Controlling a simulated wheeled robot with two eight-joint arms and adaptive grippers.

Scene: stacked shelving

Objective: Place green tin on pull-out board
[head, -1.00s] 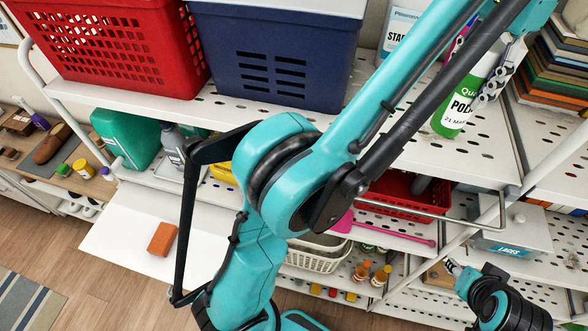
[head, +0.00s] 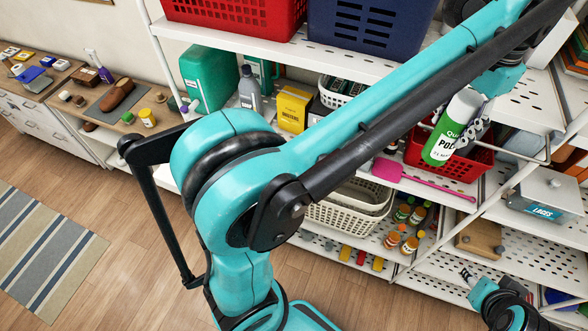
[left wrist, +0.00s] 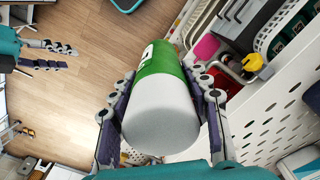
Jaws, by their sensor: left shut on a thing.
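The green tin (head: 440,146) is a green and white cylinder with lettering, held tilted in front of the shelving. My left gripper (head: 474,122) is shut on it. In the left wrist view the tin (left wrist: 160,62) lies between the two finger pads (left wrist: 165,84), its pale end towards the camera. My right gripper (head: 467,275) is low at the right in the head view. It also shows in the left wrist view (left wrist: 68,58), with its fingers apart and nothing between them. The pull-out board (head: 170,168) is almost all hidden behind my left arm; only a pale sliver shows.
A red basket (head: 470,158) and a pink long-handled tool (head: 420,180) are near the tin. A grey box (head: 548,192) is at the right. Teal jug (head: 210,78), grey bottle (head: 249,90) and yellow box (head: 292,108) stand on the shelf. Open floor lies at left.

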